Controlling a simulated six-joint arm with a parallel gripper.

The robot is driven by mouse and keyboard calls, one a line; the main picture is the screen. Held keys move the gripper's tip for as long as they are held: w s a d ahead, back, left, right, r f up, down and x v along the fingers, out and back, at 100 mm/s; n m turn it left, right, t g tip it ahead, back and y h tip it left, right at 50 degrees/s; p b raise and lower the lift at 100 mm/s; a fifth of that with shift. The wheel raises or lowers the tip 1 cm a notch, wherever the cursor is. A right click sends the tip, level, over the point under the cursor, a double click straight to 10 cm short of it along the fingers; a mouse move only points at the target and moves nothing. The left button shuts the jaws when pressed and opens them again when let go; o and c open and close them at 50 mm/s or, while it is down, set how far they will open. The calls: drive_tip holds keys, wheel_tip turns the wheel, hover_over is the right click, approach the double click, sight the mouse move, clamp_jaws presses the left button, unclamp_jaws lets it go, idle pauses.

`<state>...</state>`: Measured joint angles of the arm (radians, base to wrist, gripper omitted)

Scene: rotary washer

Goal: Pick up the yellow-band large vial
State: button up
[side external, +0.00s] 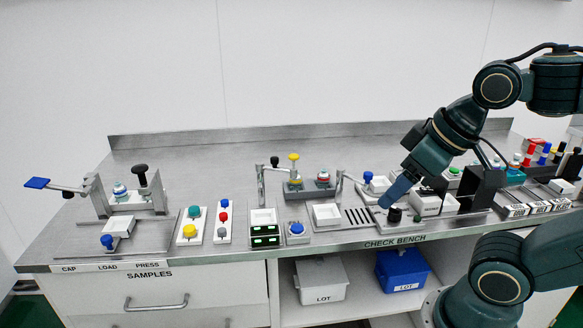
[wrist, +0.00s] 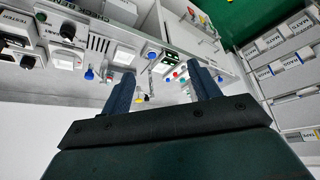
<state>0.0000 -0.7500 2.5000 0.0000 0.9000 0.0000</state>
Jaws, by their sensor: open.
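My gripper (side external: 398,190) is over the right part of the bench, tilted down to the left, near a black knob (side external: 394,215). In the wrist view its two blue fingers (wrist: 164,84) are spread apart, with nothing held between them. A small yellow-marked upright item (side external: 560,149) stands at the far right beside red and blue ones; it is too small to tell whether it is the yellow-band large vial. I cannot pick out that vial with certainty in either view.
A fixture with a yellow knob (side external: 294,157) stands mid-bench. A press station (side external: 128,200) is at the left. A dark upright block (side external: 482,188) stands right of my gripper. White and blue LOT bins (side external: 402,270) sit on the shelf below. The back of the bench is mostly clear.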

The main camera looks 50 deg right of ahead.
drive_tip(key=shift+r, duration=0.1)
drive_tip(key=w+d+r+n+g, duration=0.1)
drive_tip(key=w+d+r+n, duration=0.25)
drive_tip(key=w, duration=0.75)
drive_tip(key=w+d+r+n+g, duration=0.2)
drive_tip(key=w+d+r+n, duration=0.15)
drive_tip(key=w, duration=0.65)
drive_tip(key=w+d+f+n+g, duration=0.2)
drive_tip(key=w+d+f+n, duration=0.4)
drive_tip(key=w+d+f, duration=0.8)
drive_tip(key=shift+w+d+f+n+g, duration=0.3)
drive_tip(key=shift+w+d, duration=0.4)
drive_tip(key=shift+w, duration=0.55)
drive_tip(key=shift+f, duration=0.1)
hover_over(296, 181)
drive_tip(key=w+d, duration=0.1)
drive_tip(key=d, duration=0.1)
drive_tip(key=shift+w+a+f, duration=0.1)
drive_tip(key=shift+a+f, duration=0.05)
drive_tip(key=shift+f, duration=1.95)
drive_tip(key=shift+w+a+f, duration=0.1)
drive_tip(key=shift+f, duration=1.95)
